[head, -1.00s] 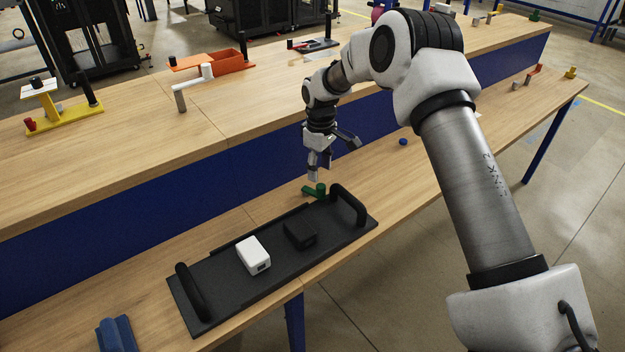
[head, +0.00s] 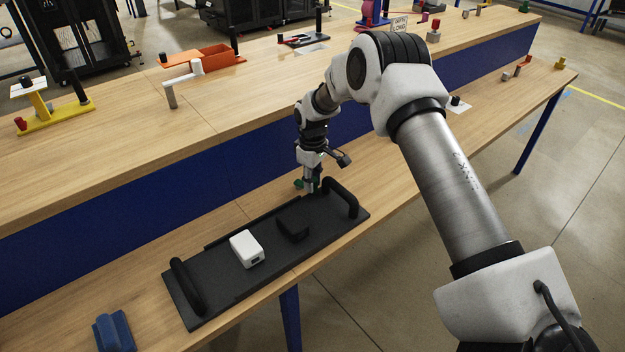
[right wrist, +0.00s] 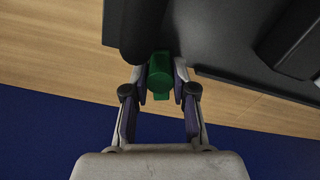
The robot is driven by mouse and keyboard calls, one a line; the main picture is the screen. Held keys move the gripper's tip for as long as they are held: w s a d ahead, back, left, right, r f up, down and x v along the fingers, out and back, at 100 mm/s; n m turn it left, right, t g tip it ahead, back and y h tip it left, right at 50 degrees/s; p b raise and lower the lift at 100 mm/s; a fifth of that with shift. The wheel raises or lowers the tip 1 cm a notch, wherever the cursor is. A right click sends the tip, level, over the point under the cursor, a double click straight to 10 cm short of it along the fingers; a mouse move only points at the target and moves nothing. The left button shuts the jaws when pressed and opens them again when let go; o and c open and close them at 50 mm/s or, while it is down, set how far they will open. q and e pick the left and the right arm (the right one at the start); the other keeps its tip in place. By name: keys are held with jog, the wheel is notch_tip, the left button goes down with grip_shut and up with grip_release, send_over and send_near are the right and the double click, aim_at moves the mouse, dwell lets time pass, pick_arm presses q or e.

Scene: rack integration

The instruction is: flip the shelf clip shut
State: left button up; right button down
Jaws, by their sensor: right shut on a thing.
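The green shelf clip (head: 299,184) is beside the black tray (head: 205,290), close to its far-right handle. The gripper hides part of it in the head view. My right gripper (head: 311,188) points down at the clip. In the right wrist view, the clip (right wrist: 160,75) sits between the two fingertips of my right gripper (right wrist: 160,70), which is shut on it. I cannot tell how far the clip is turned. My left gripper is not in view.
A white box (head: 246,249) and a black box (head: 293,227) lie on the tray between its two upright handles. A blue block (head: 115,332) lies at the lower left. The raised back shelf (head: 215,120) stands behind. The bench right of the tray is mostly clear.

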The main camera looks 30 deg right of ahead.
jog(key=shift+s+a+r+m+p, duration=0.1)
jog(key=shift+a+r+m+p, duration=0.25)
jog(key=shift+m+p, duration=0.55)
jog(key=shift+a+f+m+p, duration=0.15)
jog(key=shift+a+m+p, duration=0.15)
jog(key=shift+m, duration=0.3)
jog(key=shift+a+f+m, duration=0.1)
jog(key=shift+f+m, duration=0.1)
jog(key=shift+m, duration=0.3)
jog(key=c, duration=0.9)
grip_release()
jog(key=shift+c, duration=0.2)
jog(key=shift+f, duration=0.1)
